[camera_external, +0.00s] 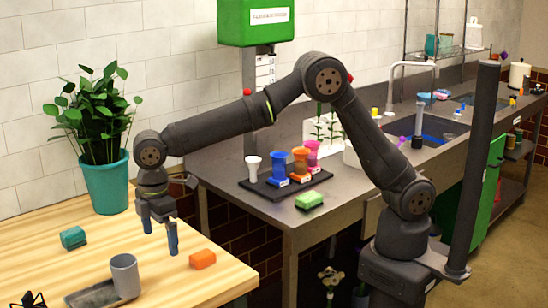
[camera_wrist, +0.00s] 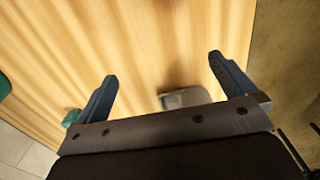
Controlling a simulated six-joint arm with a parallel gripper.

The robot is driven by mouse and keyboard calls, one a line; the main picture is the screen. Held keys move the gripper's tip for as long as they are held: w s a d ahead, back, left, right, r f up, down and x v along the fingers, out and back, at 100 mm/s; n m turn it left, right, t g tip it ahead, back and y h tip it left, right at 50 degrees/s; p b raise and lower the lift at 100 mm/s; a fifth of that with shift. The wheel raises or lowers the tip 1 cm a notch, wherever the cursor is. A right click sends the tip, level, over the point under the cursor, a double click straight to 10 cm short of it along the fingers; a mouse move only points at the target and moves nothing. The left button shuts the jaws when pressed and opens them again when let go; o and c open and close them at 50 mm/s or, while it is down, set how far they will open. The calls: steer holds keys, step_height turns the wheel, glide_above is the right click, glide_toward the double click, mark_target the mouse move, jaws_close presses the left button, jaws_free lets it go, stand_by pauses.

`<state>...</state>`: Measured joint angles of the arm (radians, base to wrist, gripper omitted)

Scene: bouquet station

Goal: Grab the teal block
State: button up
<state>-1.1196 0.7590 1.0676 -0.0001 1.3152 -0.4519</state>
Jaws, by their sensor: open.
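The teal block (camera_external: 73,238) lies on the wooden table at the left in the external view, in front of the potted plant. A small teal piece, likely the same block (camera_wrist: 71,118), shows at the left in the wrist view, partly hidden behind a finger. My gripper (camera_external: 160,240) points down above the table, to the right of the teal block and apart from it. Its two blue fingers (camera_wrist: 162,69) are spread wide, with only bare wood seen between the tips.
A grey cup (camera_external: 125,275) stands on a dark tray (camera_external: 92,296) in front of the teal block. An orange block (camera_external: 203,259) lies right of my gripper. A teal plant pot (camera_external: 107,183) stands behind. A dark spiky object (camera_external: 30,300) sits at the front left.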

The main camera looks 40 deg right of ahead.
steer(key=shift+c, duration=0.4)
steer(key=c, duration=0.5)
steer(key=w+a+r+t+y, duration=0.1)
steer(key=w+a+r+y, duration=0.15)
steer(key=w, duration=0.45)
steer(key=w+a+r+n+t+y, duration=0.1)
steer(key=w+r, duration=0.2)
steer(key=w, duration=0.5)
steer(key=w+a+r+y, duration=0.2)
steer(key=w+r, duration=0.1)
steer(key=w, duration=0.4)
steer(key=shift+c, duration=0.2)
glide_toward(74, 231)
steer(key=x, duration=0.3)
steer(key=shift+w+a+f, duration=0.1)
steer(key=shift+w+a, duration=0.05)
steer(key=shift+a, duration=0.05)
steer(key=shift+x, duration=3.15)
